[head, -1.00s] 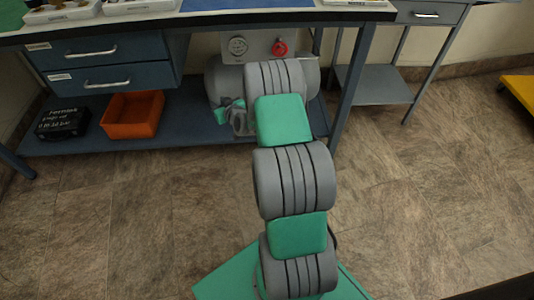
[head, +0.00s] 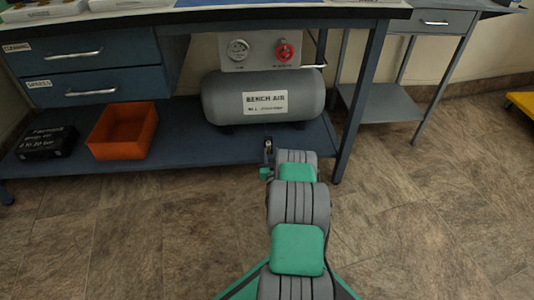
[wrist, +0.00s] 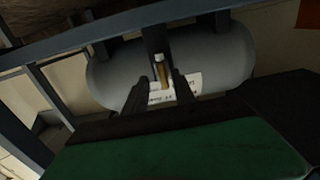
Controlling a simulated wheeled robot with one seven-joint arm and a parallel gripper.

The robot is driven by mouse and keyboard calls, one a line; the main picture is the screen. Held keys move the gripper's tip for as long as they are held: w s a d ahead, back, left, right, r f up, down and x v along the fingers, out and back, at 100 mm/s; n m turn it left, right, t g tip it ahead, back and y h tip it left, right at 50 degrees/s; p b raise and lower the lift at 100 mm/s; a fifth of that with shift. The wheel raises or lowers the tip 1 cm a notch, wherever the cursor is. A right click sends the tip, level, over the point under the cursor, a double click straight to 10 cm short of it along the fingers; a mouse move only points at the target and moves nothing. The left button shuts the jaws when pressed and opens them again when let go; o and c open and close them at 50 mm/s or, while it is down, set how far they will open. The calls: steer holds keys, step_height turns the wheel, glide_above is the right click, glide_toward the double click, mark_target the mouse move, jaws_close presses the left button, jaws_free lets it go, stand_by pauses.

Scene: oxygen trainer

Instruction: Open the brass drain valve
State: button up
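My gripper (wrist: 160,78) is open in the wrist view, with two dark fingers apart. A small brass piece with a pale end (wrist: 161,70), which looks like the drain valve, shows between the fingertips in the picture. I cannot tell whether the fingers touch it. The grey air tank (head: 263,98), labelled BENCH AIR, lies on the lower shelf in the head view. The tank (wrist: 215,60) also shows behind the fingers in the wrist view, its label upside down. In the head view my gripper (head: 268,158) is small at the shelf's front edge, partly hidden by my arm.
The blue lower shelf (head: 200,165) carries an orange bin (head: 122,131) and a black case (head: 47,142) at left. A panel with a gauge and a red knob (head: 284,51) is above the tank. A bench leg (head: 358,105) stands right of my gripper. Floor is clear in front.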

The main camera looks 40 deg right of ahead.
steer(key=shift+w+a, duration=0.1)
steer(key=shift+a, duration=0.1)
steer(key=shift+c, duration=0.9)
jaws_close()
steer(key=shift+a, duration=0.1)
